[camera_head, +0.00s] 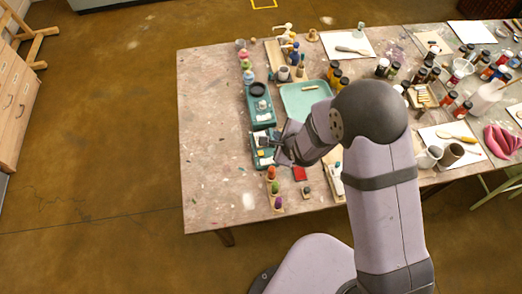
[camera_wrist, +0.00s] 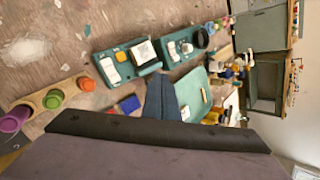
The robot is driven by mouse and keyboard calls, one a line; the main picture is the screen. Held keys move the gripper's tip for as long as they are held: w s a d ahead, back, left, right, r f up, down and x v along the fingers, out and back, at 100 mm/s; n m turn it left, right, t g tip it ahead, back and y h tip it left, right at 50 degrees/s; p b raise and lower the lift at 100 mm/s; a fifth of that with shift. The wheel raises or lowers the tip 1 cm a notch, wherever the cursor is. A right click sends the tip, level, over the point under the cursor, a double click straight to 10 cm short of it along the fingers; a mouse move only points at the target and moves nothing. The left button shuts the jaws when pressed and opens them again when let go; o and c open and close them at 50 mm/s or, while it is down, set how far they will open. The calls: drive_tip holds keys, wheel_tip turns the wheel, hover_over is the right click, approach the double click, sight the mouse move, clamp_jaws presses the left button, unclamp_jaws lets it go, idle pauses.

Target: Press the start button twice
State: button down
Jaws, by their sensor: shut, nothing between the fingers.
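A teal device (camera_wrist: 128,62) with a white part, a small yellow-orange button (camera_wrist: 122,56) and a white square with dark marks (camera_wrist: 145,51) lies on the table. It also shows in the head view (camera_head: 256,159), partly behind my gripper. A second teal device (camera_wrist: 187,47) with white parts and a black ring (camera_wrist: 201,38) stands beside it. I cannot tell which part is the start button. My gripper (camera_head: 281,155) is shut and empty, at the right edge of the first device in the head view. Its fingers also show in the wrist view (camera_wrist: 163,92). Contact cannot be told.
A wooden strip (camera_wrist: 38,101) holds red-orange, green and purple knobs.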

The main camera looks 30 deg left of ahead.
drive_tip(key=m+y, duration=0.1)
hover_over(261, 153)
drive_tip(key=shift+s+d+f, duration=0.35)
drive_tip(key=shift+d+f, duration=0.1)
drive_tip(key=shift+f, duration=0.05)
drive_tip(key=shift+f, duration=0.1)
drive_tip(key=shift+f+b, duration=3.15)
drive_tip(key=shift+f, duration=1.15)
drive_tip(key=shift+f, duration=0.15)
drive_tip(key=shift+f+b, duration=0.3)
drive_tip(key=shift+b, duration=0.15)
drive_tip(key=shift+f+b, duration=0.4)
drive_tip(key=shift+f, duration=0.05)
drive_tip(key=shift+d+r, duration=0.1)
drive_tip(key=shift+r+p, duration=0.65)
drive_tip(key=shift+r, duration=0.15)
drive_tip(key=shift+r, duration=0.1)
